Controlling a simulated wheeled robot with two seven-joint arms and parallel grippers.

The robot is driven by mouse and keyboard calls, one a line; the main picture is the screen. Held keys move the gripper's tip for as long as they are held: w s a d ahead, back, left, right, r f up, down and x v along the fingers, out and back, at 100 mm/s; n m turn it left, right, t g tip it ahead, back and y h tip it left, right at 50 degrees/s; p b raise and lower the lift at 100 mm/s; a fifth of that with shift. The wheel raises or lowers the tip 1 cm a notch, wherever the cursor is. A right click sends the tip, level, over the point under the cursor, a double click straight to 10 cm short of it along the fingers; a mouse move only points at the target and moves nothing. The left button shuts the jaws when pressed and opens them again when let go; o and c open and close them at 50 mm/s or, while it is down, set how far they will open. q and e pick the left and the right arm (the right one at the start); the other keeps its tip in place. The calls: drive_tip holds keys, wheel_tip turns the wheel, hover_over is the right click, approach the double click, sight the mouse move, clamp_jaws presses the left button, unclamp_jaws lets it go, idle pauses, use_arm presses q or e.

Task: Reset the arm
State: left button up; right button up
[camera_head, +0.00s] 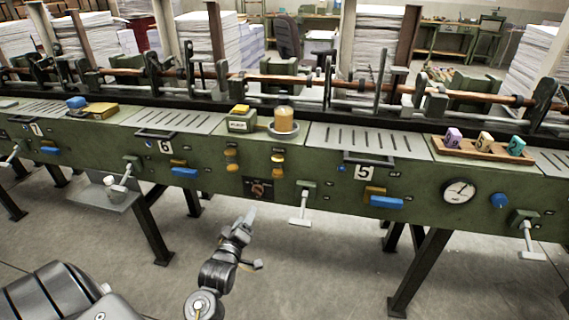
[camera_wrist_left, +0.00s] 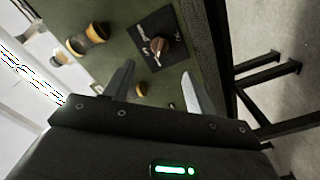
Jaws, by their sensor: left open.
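My left gripper (camera_head: 247,222) is in front of the green machine (camera_head: 330,178), below its front panel, in the head view. In the left wrist view the left gripper (camera_wrist_left: 157,88) has its two fingers spread apart with nothing between them. Beyond the fingers are the green panel and a dark plate with a brown knob (camera_wrist_left: 159,46). The same knob plate (camera_head: 258,189) shows above the gripper in the head view. My right gripper is not in view.
The machine carries number plates, blue handles (camera_head: 386,202), orange knobs (camera_head: 278,160) and a protruding lever (camera_head: 301,208). A wooden rack (camera_head: 470,149) holds coloured numbered blocks. A gauge (camera_head: 459,191) sits at right. Paper stacks (camera_head: 208,45) stand behind. Grey floor (camera_head: 330,270) in front is open between the machine's legs.

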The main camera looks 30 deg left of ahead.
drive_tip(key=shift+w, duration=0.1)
use_arm(q)
drive_tip(key=s+d+f+m+g+h+p, duration=0.2)
drive_tip(key=d+f, duration=0.1)
drive_tip(key=f, duration=0.6)
drive_tip(key=s+d+f+m+g+h+p, duration=0.1)
drive_tip(key=s+d+f+m+g, duration=0.2)
drive_tip(key=f, duration=0.5)
drive_tip(key=s+d+f+m+g+h+p, duration=0.15)
drive_tip(key=d+f, duration=0.25)
drive_tip(key=f, duration=0.5)
drive_tip(key=s+d+f+m+g+h+p, duration=0.1)
drive_tip(key=s+d+f+m+g+p, duration=0.2)
drive_tip(key=s+f, duration=0.65)
drive_tip(key=s+f+m+g, duration=0.3)
drive_tip(key=s+f, duration=0.1)
drive_tip(key=s, duration=0.9)
drive_tip(key=s+f+m+g+p, duration=0.1)
drive_tip(key=s+f+m+g, duration=0.2)
drive_tip(key=s, duration=1)
drive_tip(key=shift+s+f+m, duration=0.25)
drive_tip(key=shift+f+m, duration=0.3)
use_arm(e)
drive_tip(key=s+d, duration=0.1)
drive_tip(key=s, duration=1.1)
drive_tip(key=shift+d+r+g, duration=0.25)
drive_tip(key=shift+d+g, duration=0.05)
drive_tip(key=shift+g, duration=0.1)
